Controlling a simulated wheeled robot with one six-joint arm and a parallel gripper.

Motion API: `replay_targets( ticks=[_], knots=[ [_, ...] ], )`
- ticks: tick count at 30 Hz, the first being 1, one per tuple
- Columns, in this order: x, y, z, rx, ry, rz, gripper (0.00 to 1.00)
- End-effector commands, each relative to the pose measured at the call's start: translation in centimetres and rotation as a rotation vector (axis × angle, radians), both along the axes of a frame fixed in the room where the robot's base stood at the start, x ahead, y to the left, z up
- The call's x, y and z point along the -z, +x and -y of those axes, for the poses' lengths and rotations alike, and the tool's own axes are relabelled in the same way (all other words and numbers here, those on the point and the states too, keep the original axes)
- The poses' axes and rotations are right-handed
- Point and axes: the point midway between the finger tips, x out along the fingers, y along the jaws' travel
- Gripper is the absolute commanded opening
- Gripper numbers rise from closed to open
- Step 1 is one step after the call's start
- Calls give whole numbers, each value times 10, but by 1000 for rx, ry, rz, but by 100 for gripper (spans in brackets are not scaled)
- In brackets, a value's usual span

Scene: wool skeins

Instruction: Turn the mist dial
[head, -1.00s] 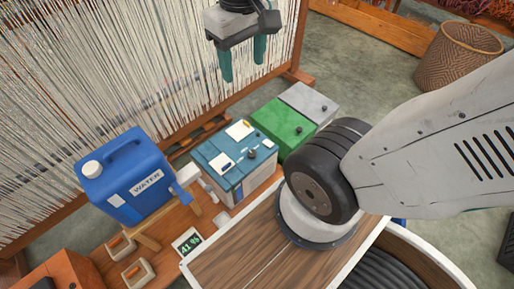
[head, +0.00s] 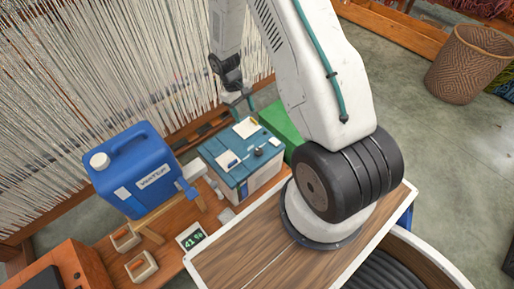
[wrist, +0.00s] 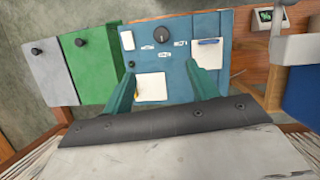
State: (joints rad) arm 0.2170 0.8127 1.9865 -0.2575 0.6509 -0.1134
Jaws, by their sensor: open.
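The mist dial is most likely the dark round knob (head: 258,152) on the top of the blue box (head: 240,178). In the wrist view the knob (wrist: 161,35) has a pale pointer mark and small white labels below it. My gripper (head: 242,104) is above the far edge of the blue box. Its two teal fingers are apart with nothing between them. In the wrist view the gripper (wrist: 161,69) straddles the box top, and the knob lies beyond the fingertips, not touched. Two white papers lie on the box top.
A green box (wrist: 95,65) and a grey box (wrist: 52,72), each with a small black knob, stand beside the blue box. A blue water jug (head: 135,172) is at its left. A 41 % display (head: 190,238) is in front. Loom threads (head: 70,90) hang behind.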

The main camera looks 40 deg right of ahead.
Motion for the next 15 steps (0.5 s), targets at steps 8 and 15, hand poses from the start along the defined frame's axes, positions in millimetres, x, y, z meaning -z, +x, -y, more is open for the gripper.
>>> replay_targets(
  ticks=[8,15],
  knots=[
    [106,-24,10,-25,34,-66,59],
    [134,-35,11,-30,39,-75,59]
  ],
)
